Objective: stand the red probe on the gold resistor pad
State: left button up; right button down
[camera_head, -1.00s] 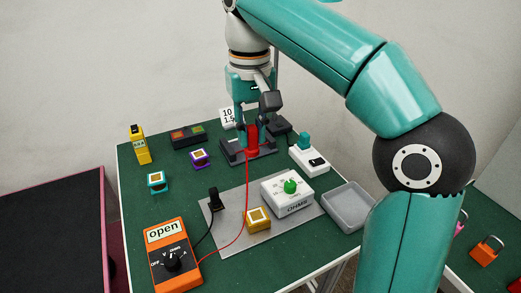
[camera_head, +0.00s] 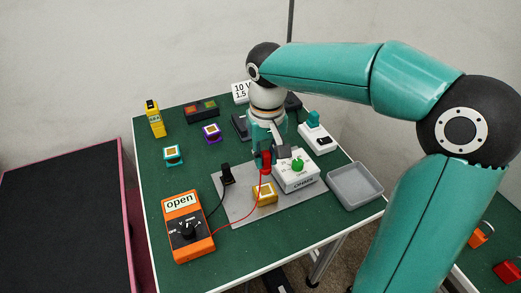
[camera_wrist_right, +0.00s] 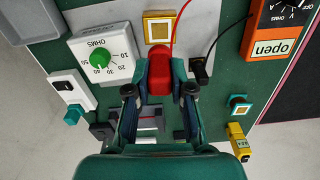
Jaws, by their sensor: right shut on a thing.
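My right gripper (camera_head: 266,163) is shut on the red probe (camera_head: 265,158) and holds it above the grey mat, just behind the gold resistor pad (camera_head: 264,193). In the right wrist view the red probe (camera_wrist_right: 160,72) sits between the two fingers (camera_wrist_right: 160,88), its red lead running up. There the gold pad (camera_wrist_right: 159,27) shows beyond the probe, apart from it, with a pale square on top. The probe's lower tip is hard to make out. My left gripper is not in view.
An orange meter (camera_head: 188,228) reading "open" stands front left. A black probe (camera_head: 227,174) stands on the grey mat (camera_head: 235,207). A white OHMS box with a green knob (camera_head: 298,165) is close right of the gripper. A grey tray (camera_head: 355,186) lies further right.

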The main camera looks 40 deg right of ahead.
dwell(0.3)
jog(key=b, duration=0.6)
send_over(265, 190)
jog(key=shift+f, duration=3.8)
jog(key=c, duration=0.9)
grip_release()
jog(key=shift+c, duration=0.2)
jog(key=shift+r, duration=0.15)
notch_tip(265, 190, up, 10)
jog(key=shift+r, duration=0.85)
